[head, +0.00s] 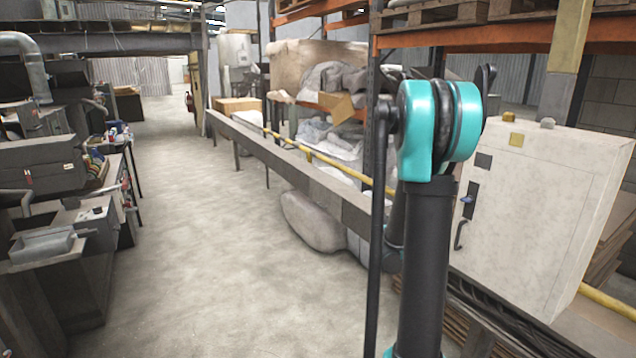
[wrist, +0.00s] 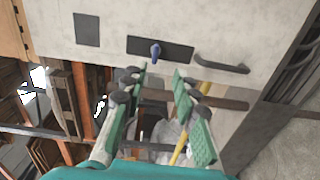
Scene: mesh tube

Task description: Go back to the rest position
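My gripper (wrist: 160,75) shows in the wrist view with its two green-padded fingers apart and nothing held between them. Beyond the fingertips is the front of a pale electrical cabinet (wrist: 235,25), with a small blue lever (wrist: 155,52) on a dark plate and a dark curved handle (wrist: 221,65). The lever appears just past the fingertips; the exact gap cannot be told. In the head view my arm stands upright in front of the cabinet (head: 555,215), and the gripper itself cannot be made out there.
A long metal rail (head: 300,170) with a yellow pipe runs beside the arm. Racks with wrapped sacks (head: 335,80) stand behind it. Machines and a workbench (head: 75,215) line the left side. The concrete floor (head: 190,220) between them is clear.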

